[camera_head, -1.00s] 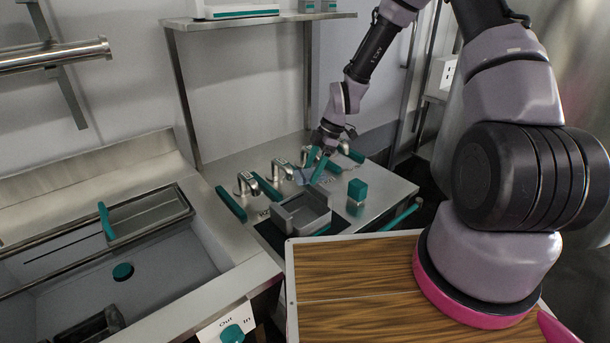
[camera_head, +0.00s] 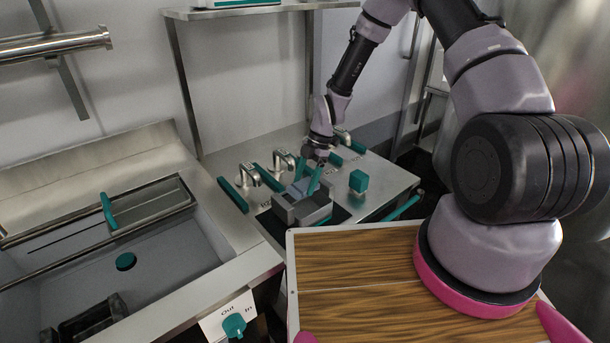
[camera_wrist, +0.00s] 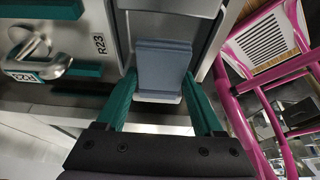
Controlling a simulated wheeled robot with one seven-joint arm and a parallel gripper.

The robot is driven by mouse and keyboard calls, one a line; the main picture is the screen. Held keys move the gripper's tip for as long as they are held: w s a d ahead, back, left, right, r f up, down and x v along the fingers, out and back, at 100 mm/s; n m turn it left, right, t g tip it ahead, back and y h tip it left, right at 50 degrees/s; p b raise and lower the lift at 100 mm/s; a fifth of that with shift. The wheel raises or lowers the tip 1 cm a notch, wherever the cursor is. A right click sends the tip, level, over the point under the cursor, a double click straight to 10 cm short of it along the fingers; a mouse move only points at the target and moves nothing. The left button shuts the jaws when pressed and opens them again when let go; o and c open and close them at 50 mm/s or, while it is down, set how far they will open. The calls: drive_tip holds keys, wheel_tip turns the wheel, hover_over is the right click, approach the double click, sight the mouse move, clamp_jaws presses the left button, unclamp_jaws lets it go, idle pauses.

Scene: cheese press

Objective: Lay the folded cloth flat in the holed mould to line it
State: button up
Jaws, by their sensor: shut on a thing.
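The folded cloth is a blue-grey pad (camera_wrist: 164,68) between the two teal fingers of my gripper (camera_wrist: 160,78) in the wrist view. My gripper (camera_head: 308,187) is shut on it. In the head view it is over the grey, box-shaped mould (camera_head: 311,212) on the steel counter. The mould's walls also show around the far part of the cloth in the wrist view (camera_wrist: 214,42). The cloth looks level and still folded. I cannot tell whether it touches the mould's floor. The mould's holes cannot be made out, and the gripper hides part of its inside.
Metal taps (camera_head: 247,174) and teal bars (camera_head: 233,195) are behind and left. A sink (camera_head: 130,245) lies at left. A wood-topped surface (camera_head: 350,270) is in front. A shelf (camera_head: 260,10) hangs above.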

drive_tip(key=shift+f, duration=5.05)
drive_tip(key=o, duration=1.4)
drive_tip(key=shift+r, duration=7.8)
